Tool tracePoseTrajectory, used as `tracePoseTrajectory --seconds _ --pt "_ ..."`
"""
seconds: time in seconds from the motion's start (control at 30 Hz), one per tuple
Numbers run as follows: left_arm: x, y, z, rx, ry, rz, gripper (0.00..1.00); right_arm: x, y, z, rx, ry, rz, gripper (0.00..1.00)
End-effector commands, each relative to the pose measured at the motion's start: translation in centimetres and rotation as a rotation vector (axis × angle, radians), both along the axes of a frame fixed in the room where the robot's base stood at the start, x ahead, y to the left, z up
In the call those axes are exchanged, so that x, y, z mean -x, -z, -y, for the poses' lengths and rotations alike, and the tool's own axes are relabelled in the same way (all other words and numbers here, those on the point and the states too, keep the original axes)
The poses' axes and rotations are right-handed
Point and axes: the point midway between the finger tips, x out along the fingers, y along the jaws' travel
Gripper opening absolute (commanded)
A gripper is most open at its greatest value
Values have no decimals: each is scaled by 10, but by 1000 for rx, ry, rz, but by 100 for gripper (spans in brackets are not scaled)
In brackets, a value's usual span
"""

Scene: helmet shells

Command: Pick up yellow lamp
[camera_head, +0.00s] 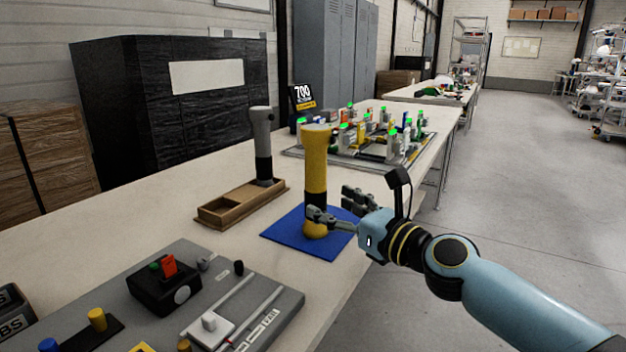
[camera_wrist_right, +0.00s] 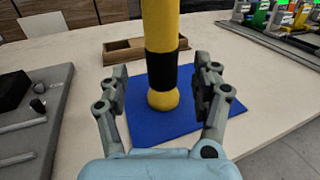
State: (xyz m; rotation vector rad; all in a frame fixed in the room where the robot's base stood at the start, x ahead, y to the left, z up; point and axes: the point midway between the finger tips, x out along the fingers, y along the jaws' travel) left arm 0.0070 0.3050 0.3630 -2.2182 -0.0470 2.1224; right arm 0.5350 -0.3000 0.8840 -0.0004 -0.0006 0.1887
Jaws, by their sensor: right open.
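The yellow lamp (camera_head: 315,165) stands upright on a blue mat (camera_head: 282,243) on the table. It has a black band around its lower part. In the right wrist view the lamp (camera_wrist_right: 160,25) rises between the two fingers of my right gripper (camera_wrist_right: 160,82), seen beyond them or between them; I cannot tell how deep. The right gripper (camera_head: 332,204) is open, with one finger in front of the lamp's lower part in the head view. No grip on the lamp shows. My left gripper is not in view.
A grey lamp (camera_head: 262,135) stands in a wooden tray (camera_head: 215,212) behind and left of the yellow lamp. A grey panel (camera_head: 255,297) with switches lies at the front left. A crowded board (camera_head: 295,153) sits farther back. The table's right edge is close to my right arm.

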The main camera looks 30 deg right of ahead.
Motion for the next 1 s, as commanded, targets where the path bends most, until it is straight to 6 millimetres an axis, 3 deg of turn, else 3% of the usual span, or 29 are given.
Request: tracePoseTrajectory --seconds 0.4,0.67,1.0 --pt "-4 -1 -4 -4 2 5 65 -51 -2 -8 -1 0 0 66" --pt "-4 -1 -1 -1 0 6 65 -55 -2 -9 0 0 -2 66" --pt "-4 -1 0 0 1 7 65 -54 -2 -9 0 0 -2 24"
